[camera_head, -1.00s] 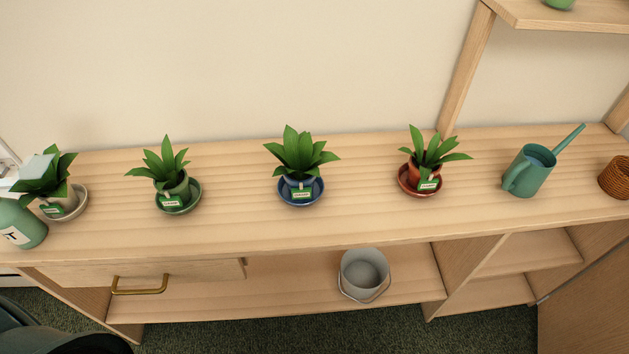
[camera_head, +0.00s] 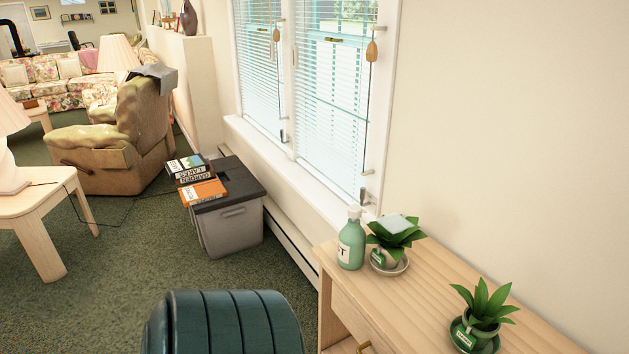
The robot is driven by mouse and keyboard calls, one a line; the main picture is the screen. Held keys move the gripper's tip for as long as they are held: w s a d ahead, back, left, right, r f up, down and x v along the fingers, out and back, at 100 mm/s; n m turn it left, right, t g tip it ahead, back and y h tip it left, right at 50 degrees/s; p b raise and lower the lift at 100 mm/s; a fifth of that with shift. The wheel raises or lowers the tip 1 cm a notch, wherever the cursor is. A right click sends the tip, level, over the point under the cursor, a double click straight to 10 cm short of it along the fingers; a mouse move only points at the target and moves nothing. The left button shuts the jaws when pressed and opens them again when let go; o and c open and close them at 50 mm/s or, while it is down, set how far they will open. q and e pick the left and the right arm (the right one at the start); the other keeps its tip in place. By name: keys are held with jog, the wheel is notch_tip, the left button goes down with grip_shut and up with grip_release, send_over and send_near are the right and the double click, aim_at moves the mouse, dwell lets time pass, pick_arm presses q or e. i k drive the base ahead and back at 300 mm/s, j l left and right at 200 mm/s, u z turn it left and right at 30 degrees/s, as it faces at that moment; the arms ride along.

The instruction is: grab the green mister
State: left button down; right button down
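A pale square thing rests on that plant's leaves. Neither of my grippers is in view, and nothing is seen touching the bottle.
A second potted plant (camera_head: 482,315) in a green pot stands further right on the bench. A grey storage bin (camera_head: 229,228) with books on its lid stands by the window wall. A side table (camera_head: 35,205) and an armchair (camera_head: 125,140) are at left.

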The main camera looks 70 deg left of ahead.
aim_at(353, 238)
jog(key=u, duration=1.9)
